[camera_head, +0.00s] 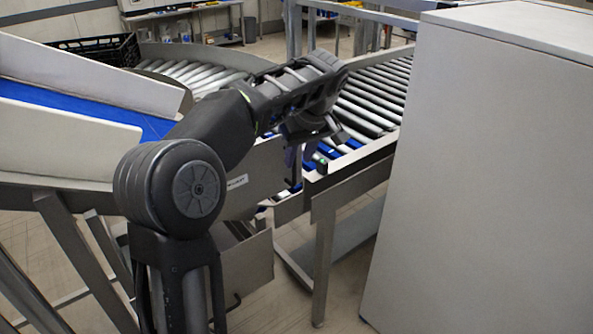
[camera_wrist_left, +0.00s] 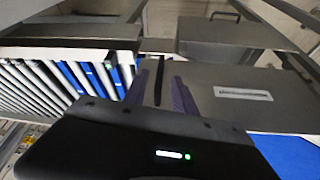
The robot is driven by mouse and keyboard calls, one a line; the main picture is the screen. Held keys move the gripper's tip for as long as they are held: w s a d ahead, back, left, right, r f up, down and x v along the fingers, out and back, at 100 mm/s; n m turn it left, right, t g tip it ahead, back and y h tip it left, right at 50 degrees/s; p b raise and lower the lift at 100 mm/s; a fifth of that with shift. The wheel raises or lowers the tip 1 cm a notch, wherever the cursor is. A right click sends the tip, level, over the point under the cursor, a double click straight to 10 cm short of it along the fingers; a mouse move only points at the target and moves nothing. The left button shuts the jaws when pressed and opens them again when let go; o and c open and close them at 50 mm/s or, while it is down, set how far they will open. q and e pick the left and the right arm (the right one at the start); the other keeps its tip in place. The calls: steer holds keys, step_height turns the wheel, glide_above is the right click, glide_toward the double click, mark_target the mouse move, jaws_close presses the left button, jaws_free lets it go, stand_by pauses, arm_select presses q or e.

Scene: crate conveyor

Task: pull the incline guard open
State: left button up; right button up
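The incline guard looks to be the flat grey panel (camera_head: 262,165) with a white label, beside the roller conveyor. It also shows in the left wrist view (camera_wrist_left: 240,112). A thin dark handle (camera_wrist_left: 158,82) stands at its edge nearest the rollers. My left gripper (camera_head: 302,158) reaches this edge from above. In the left wrist view its two purple fingers (camera_wrist_left: 163,95) are apart, with the handle between them and a gap visible on either side. Contact with the handle cannot be made out. My forearm hides part of the panel in the head view. My right gripper is not in view.
A roller conveyor (camera_head: 372,95) with blue and grey rollers runs behind. A blue belt incline (camera_head: 85,112) with pale side walls is at left. A large grey cabinet (camera_head: 490,170) fills the right. A lower grey panel (camera_head: 248,280) and conveyor legs stand below the guard.

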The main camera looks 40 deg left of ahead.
mark_target(295, 168)
arm_select(q)
steer(key=x, duration=0.7)
steer(key=shift+s+p, duration=0.1)
steer(key=shift+p, duration=0.3)
steer(key=shift+c, duration=0.3)
jaws_close()
stand_by(0.6)
